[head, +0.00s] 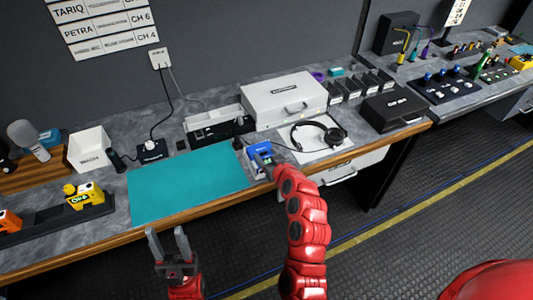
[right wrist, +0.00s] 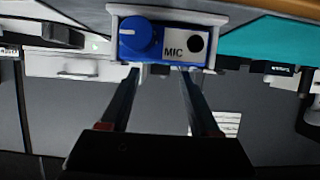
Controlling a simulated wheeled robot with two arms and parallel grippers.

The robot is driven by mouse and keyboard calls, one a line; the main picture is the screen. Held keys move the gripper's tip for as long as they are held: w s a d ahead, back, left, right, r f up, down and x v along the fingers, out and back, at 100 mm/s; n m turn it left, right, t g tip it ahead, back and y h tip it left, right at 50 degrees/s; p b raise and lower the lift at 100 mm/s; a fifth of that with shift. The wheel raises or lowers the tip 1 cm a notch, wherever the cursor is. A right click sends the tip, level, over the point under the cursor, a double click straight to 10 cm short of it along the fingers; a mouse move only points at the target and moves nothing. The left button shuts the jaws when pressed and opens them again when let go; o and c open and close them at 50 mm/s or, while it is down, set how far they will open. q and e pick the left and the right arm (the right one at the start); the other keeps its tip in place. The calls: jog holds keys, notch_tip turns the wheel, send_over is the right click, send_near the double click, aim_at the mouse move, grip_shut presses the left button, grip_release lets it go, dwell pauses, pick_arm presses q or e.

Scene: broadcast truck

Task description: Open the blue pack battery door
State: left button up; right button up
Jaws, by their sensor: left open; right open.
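The blue pack (head: 262,149) sits on the worktop at the right end of the teal mat. In the right wrist view the blue pack (right wrist: 178,42) shows a round blue knob, a white panel marked MIC and a black round spot, within a white holder (right wrist: 115,38). The battery door cannot be made out. My right gripper (right wrist: 160,70) is open, its fingertips close to the pack's lower edge; contact cannot be told. In the head view my right gripper (head: 265,160) partly covers the pack. My left gripper (head: 167,232) is open and empty, in front of the bench edge.
The teal mat (head: 185,185) is bare. Headphones (head: 318,135) lie on a white sheet right of the pack, with a white case (head: 283,98) behind. A black case (head: 394,109) stands farther right. A yellow pack (head: 88,195) sits in a dark rack at left.

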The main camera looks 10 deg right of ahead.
aim_at(265, 156)
jog(key=shift+w, duration=0.15)
grip_shut()
jog(key=shift+w+a+r+g+p, duration=0.15)
jog(key=shift+r+g+p, duration=0.55)
jog(key=shift+p, duration=0.55)
jog(key=shift+w+r+g+h+p, duration=0.2)
jog(key=shift+r+g+h+p, duration=0.25)
jog(key=shift+p, duration=0.2)
jog(key=shift+w+a+r+g, duration=0.1)
jog(key=shift+w+r+g, duration=0.2)
jog(key=shift+g, duration=0.45)
jog(key=shift+w+a+r+g+h+b, duration=0.1)
jog(key=shift+w+r+g+h+b, duration=0.25)
jog(key=shift+g, duration=0.35)
jog(key=shift+w+a+r+g+h+b, duration=0.1)
jog(key=shift+w+r+g+h+b, duration=0.2)
jog(key=shift+g, duration=0.4)
